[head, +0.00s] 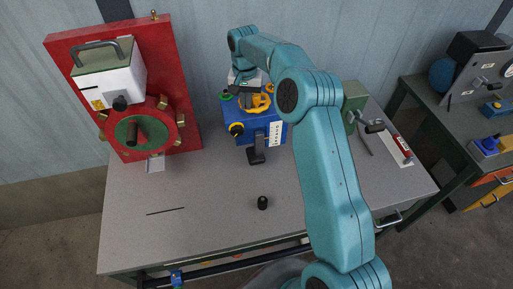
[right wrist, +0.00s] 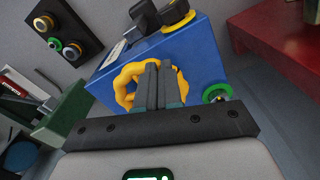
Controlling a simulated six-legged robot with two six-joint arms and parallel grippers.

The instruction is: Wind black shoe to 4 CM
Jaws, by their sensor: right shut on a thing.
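A blue box (head: 262,124) stands at the back middle of the grey bench. A yellow handwheel (head: 262,101) lies on its top, and the wheel's scalloped rim also shows in the right wrist view (right wrist: 127,86). My right gripper (head: 250,98) reaches down from above and is shut on the handwheel; its fingers cover part of the wheel in the right wrist view (right wrist: 160,85). A black shoe (head: 257,152) juts from the box's front, low near the bench. A white label (head: 276,134) is on the front; I cannot read any scale mark. My left gripper is out of view.
A red panel (head: 180,95) with a white unit and a round red wheel stands at the left. A small black cylinder (head: 262,203) and a thin dark rod (head: 165,211) lie on the clear front bench. A green block (head: 354,104) stands right.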

